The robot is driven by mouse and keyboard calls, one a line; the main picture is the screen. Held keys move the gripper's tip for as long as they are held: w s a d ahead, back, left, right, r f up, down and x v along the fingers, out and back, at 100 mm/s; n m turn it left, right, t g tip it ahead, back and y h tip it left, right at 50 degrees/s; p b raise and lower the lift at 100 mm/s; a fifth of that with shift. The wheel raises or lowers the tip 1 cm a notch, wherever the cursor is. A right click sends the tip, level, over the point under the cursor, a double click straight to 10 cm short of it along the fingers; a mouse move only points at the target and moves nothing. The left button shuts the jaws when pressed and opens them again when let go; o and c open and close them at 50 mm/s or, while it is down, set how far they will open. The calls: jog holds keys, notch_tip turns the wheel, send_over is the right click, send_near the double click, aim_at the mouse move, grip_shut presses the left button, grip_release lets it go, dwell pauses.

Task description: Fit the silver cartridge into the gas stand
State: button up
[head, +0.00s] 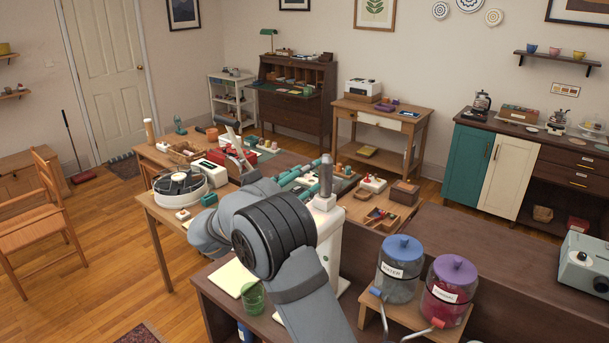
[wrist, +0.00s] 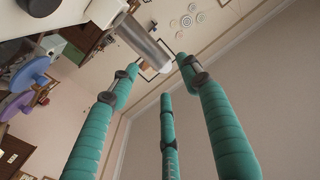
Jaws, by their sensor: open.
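The silver cartridge (head: 326,178) stands upright at the top of the white gas stand (head: 323,205) in the head view. The wrist view shows the cartridge (wrist: 147,44) slanting across the top, its base end meeting the white stand (wrist: 104,11) and its pale far end free. I cannot tell how deeply it is seated. My gripper (head: 312,176) has teal fingers and is beside the cartridge, to its left in the head view. In the wrist view my gripper (wrist: 158,66) is open, with fingertips spread apart near the cartridge. The stand's lower part is partly hidden by my arm.
A blue-lidded jar (head: 400,270) and a purple-lidded jar (head: 447,290) stand on a small wooden stand at the front right. A green glass (head: 252,297) is at the front. The bench behind holds a white turntable-like device (head: 180,188) and a wooden tray (head: 381,218).

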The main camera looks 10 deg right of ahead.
aim_at(322, 168)
jog(key=shift+w+d+r+p, duration=0.2)
jog(key=shift+w+d+p, duration=0.1)
jog(key=shift+d+p, duration=0.05)
jog(key=p+x, duration=0.2)
jog(key=x, duration=0.1)
jog(key=shift+w+d+p, duration=0.15)
jog(key=shift+d+p, duration=0.05)
jog(key=shift+p, duration=0.15)
jog(key=shift+w+d+f+b, duration=0.5)
jog(key=shift+w+d+b, duration=0.15)
jog(key=shift+b, duration=0.5)
jog(key=shift+b+x, duration=0.8)
jog(key=shift+x, duration=0.4)
jog(key=shift+r, duration=0.25)
jog(key=c, duration=0.4)
jog(key=c, duration=0.3)
jog(key=shift+r, duration=0.1)
jog(key=shift+c, duration=0.3)
jog(key=shift+a+r, duration=0.1)
jog(key=shift+c, duration=0.2)
